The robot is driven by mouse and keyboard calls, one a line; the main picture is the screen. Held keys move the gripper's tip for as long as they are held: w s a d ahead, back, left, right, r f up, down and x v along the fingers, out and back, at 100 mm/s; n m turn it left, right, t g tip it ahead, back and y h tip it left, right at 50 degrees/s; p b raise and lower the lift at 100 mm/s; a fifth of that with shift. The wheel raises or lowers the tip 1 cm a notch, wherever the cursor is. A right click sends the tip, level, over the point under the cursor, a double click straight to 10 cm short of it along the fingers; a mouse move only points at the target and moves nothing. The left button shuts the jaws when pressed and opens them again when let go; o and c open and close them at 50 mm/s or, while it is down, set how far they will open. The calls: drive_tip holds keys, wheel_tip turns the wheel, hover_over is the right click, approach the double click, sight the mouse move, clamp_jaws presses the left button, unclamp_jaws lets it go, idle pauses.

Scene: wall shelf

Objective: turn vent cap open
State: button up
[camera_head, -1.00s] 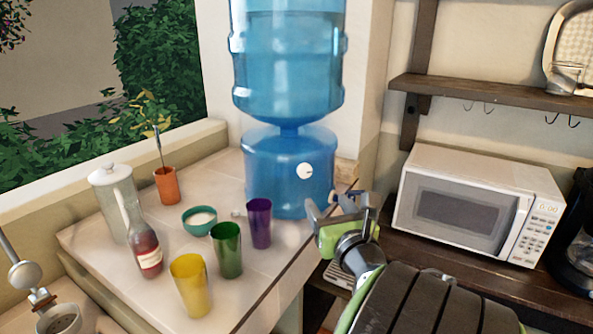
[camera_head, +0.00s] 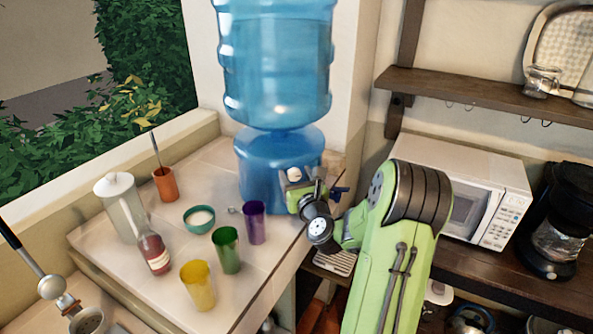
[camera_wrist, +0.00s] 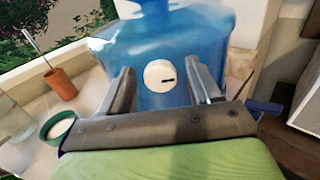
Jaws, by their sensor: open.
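The vent cap (camera_wrist: 159,76) is a round white disc with a short dark mark lying roughly level, on the front of the blue water dispenser base (camera_head: 262,167). In the head view the cap (camera_head: 295,174) is partly hidden by my gripper (camera_head: 300,184). My gripper is raised in front of the dispenser. In the wrist view the fingers of my gripper (camera_wrist: 160,82) are open, one on each side of the cap. They look apart from it, with gaps on both sides. Nothing is held. The exact depth between the fingertips and the cap is hard to tell.
A purple cup (camera_head: 254,222), green cup (camera_head: 226,250) and yellow cup (camera_head: 198,287) stand left of my arm. A teal bowl (camera_head: 199,218) and a bottle (camera_head: 154,250) are farther left. A microwave (camera_head: 490,200) stands to the right under a wooden shelf (camera_head: 455,92).

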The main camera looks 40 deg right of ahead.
drive_tip(key=shift+f, duration=0.1)
drive_tip(key=c, duration=1)
drive_tip(key=shift+n, duration=0.3)
drive_tip(key=n+b, duration=0.1)
drive_tip(key=n, duration=0.2)
drive_tip(key=shift+a+n+b, duration=0.1)
drive_tip(key=shift+n+b, duration=0.2)
drive_tip(key=shift+n, duration=0.1)
drive_tip(key=n+b, duration=0.2)
drive_tip(key=n, duration=0.3)
drive_tip(key=shift+f+n+b, duration=0.15)
drive_tip(key=shift+n+b, duration=0.15)
drive_tip(key=shift+b, duration=0.05)
drive_tip(key=n+b, duration=0.4)
drive_tip(key=n, duration=0.1)
drive_tip(key=shift+w+a+f, duration=0.1)
drive_tip(key=shift+f, duration=0.05)
drive_tip(key=n+b, duration=0.5)
drive_tip(key=shift+n, duration=0.3)
